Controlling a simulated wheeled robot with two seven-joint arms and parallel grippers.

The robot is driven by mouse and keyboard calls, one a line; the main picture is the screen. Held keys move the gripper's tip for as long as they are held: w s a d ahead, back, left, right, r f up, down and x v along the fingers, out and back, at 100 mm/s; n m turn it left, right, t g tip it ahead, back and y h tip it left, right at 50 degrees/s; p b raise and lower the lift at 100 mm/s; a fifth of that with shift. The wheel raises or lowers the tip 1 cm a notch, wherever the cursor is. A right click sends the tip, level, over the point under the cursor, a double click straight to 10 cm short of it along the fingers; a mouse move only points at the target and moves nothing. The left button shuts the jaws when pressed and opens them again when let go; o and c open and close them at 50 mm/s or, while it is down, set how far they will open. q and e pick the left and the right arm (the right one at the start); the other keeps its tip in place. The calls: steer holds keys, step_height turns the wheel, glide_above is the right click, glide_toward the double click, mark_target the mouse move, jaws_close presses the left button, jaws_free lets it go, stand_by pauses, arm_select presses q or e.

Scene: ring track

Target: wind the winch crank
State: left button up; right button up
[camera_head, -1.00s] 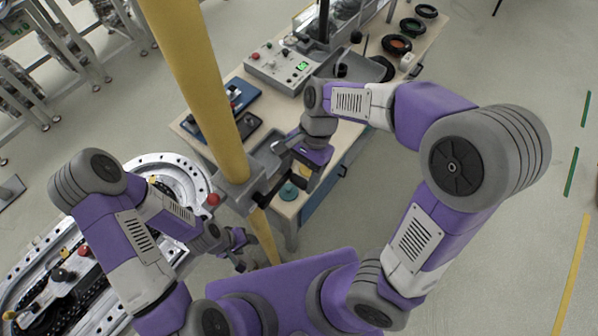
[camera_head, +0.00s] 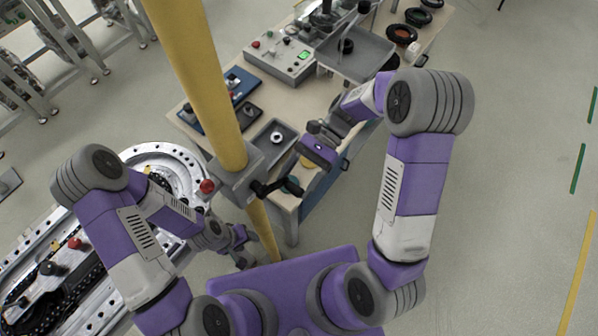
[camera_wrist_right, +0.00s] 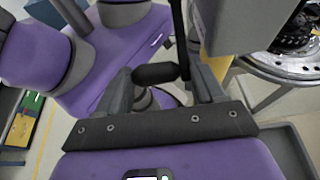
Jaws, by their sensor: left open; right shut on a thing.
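The winch is a grey box (camera_head: 238,180) clamped on a yellow post, with a red knob (camera_head: 207,186) on its left side. Its black crank arm (camera_head: 262,188) reaches out on the right toward my right gripper (camera_head: 288,186). In the right wrist view the black crank handle (camera_wrist_right: 158,73) lies between the fingers of my right gripper (camera_wrist_right: 163,88), which is shut on it. The crank arm also shows there (camera_wrist_right: 180,35), rising from the handle's right end. My left gripper (camera_head: 245,247) is open and empty, low and left of the post.
A workbench (camera_head: 262,97) stands behind the post, bearing a control box (camera_head: 282,60), a grey tray (camera_head: 356,56) and several black rings. A round metal track (camera_head: 150,155) fills the lower left. The floor on the right is clear.

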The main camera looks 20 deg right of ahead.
mark_target(294, 193)
steer(key=s+f+g+y, duration=0.1)
steer(key=a+f+g+y+b, duration=0.1)
steer(key=shift+s+a+f+y, duration=0.15)
steer(key=shift+s+f+y, duration=0.2)
steer(key=shift+f+y, duration=0.05)
steer(key=shift+s+a+f+g+y, duration=0.25)
steer(key=shift+s+a+f, duration=0.25)
steer(key=shift+a, duration=0.1)
steer(key=shift+s+a+f+g+y, duration=0.25)
steer(key=shift+s+a+f, duration=0.2)
steer(key=shift+a, duration=0.15)
steer(key=o, duration=1.2)
steer(key=shift+o, duration=0.6)
steer(key=shift+s+r, duration=0.15)
